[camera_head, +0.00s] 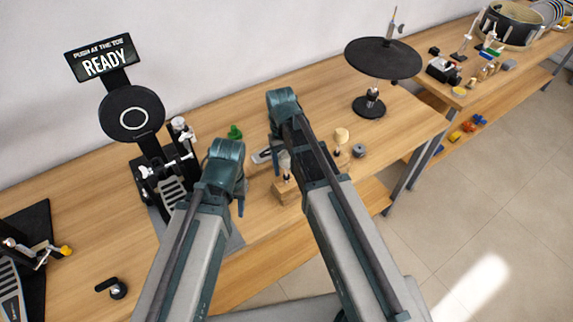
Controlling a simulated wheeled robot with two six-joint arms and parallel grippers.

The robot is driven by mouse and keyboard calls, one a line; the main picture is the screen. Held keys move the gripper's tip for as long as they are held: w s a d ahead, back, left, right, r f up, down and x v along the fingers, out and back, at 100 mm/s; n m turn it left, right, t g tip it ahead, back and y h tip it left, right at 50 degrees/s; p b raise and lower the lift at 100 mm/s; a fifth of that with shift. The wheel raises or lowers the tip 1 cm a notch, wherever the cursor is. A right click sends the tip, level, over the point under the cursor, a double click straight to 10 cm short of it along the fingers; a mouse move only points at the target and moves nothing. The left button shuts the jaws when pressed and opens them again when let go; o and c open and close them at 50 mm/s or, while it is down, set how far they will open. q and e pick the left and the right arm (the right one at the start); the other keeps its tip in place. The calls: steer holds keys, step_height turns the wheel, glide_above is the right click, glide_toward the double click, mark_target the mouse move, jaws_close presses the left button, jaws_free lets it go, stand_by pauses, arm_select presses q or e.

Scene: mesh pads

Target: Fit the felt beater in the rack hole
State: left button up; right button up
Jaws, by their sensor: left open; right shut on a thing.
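A wooden rack block (281,194) stands near the table's front edge, partly hidden behind my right arm. A felt beater (285,161) with a pale head is upright over this block, at my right gripper (279,163), which is shut on it. Whether its lower end is inside a hole or just above it, I cannot tell. Another beater with a rounded cream head (341,135) stands upright to the right of my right arm. My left gripper (240,205) is open and points down at the left of the block; its fingers are mostly hidden by my arm.
A drum pedal (172,190) with a round pad (131,112) and a READY sign (102,60) stands at the left. A cymbal (383,58) on a stand is at the back right. A green piece (235,131) and a grey cylinder (359,151) lie nearby. The table's middle back is clear.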

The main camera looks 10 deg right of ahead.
steer(key=shift+f+b, duration=0.75)
steer(key=shift+f, duration=0.2)
steer(key=o, duration=1.5)
steer(key=shift+r, duration=0.2)
steer(key=r+p, duration=0.4)
steer(key=w+r+p, duration=0.1)
steer(key=r+p, duration=0.4)
steer(key=w+r+p, duration=0.1)
steer(key=r+p, duration=0.3)
steer(key=shift+w+a+r+p, duration=0.2)
steer(key=shift+a+p, duration=0.05)
steer(key=shift+p, duration=0.15)
